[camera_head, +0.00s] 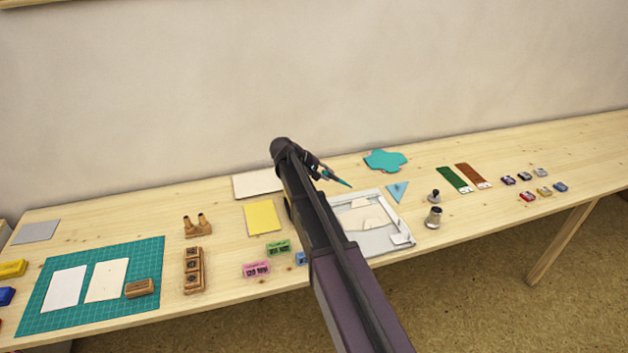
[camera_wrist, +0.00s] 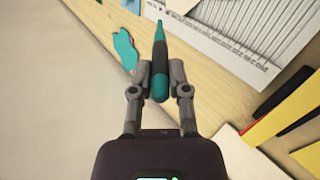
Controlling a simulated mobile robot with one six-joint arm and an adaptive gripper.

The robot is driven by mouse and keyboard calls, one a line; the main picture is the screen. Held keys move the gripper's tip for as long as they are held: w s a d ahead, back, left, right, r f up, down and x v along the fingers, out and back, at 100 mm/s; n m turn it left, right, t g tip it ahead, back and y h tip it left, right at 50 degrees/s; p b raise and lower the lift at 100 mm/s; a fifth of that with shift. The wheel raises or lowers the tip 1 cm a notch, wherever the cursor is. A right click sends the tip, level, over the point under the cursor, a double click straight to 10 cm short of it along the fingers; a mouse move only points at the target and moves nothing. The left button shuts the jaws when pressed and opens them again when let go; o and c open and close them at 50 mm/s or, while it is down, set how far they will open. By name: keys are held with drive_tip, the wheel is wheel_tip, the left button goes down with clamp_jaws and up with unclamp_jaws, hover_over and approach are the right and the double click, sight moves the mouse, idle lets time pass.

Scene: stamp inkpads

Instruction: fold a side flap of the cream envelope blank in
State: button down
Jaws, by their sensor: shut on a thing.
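My gripper (camera_head: 322,172) is shut on a slim pen-like tool with a teal handle, a dark middle and a teal tip. The tool (camera_wrist: 159,55) stands out between both fingers in the wrist view (camera_wrist: 160,82). In the head view its teal tip (camera_head: 341,182) is in the air above the table. The cream envelope blank (camera_head: 365,217) lies on the pale scoring board (camera_head: 398,217) right of my arm. My arm hides part of the board's left side. The flaps' exact state is too small to tell.
A teal blank (camera_head: 385,160) lies behind the board, and a light-blue triangle (camera_head: 397,192) lies beside it. Two dark-and-metal weights (camera_head: 433,217) stand to the right. A yellow card (camera_head: 263,218) and cream sheets (camera_head: 258,184) lie left of my arm. The wall is behind.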

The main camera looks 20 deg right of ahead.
drive_tip(key=a, duration=0.2)
drive_tip(key=a+f+b, duration=0.1)
drive_tip(key=a, duration=0.1)
drive_tip(key=shift+s, duration=0.35)
drive_tip(key=shift+d+f, duration=0.1)
drive_tip(key=shift+f, duration=0.15)
